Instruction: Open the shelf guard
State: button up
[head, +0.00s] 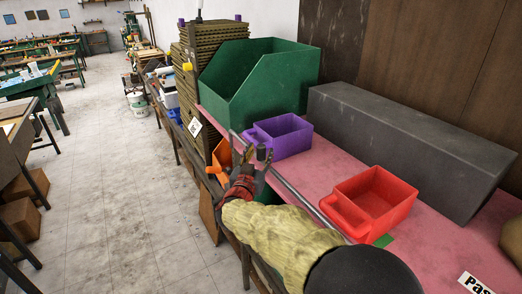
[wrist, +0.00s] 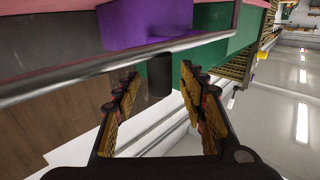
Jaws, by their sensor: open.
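The shelf guard is a grey metal rail (head: 303,201) along the front edge of the pink shelf (head: 335,170). In the wrist view the rail (wrist: 85,74) crosses slantwise at upper left. A dark upright cylinder, seemingly the guard's knob (head: 261,153), is by the rail; it shows in the wrist view (wrist: 159,84) too. My gripper (head: 247,157) is at the shelf's front edge, close to the knob. In the wrist view its fingers (wrist: 159,76) are apart, one each side of the knob, with gaps showing. My arm hides part of the rail and shelf front.
A purple bin (head: 280,137), a red bin (head: 374,199) and a large green bin (head: 262,85) stand on the shelf. A long dark grey box (head: 400,140) lies behind. An orange bin (head: 220,158) is below the edge. Clear floor (head: 110,190) lies left.

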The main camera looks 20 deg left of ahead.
jog(key=shift+w, duration=1)
jog(key=shift+c, duration=1.3)
jog(key=shift+a, duration=0.1)
jog(key=c, duration=0.7)
grip_shut()
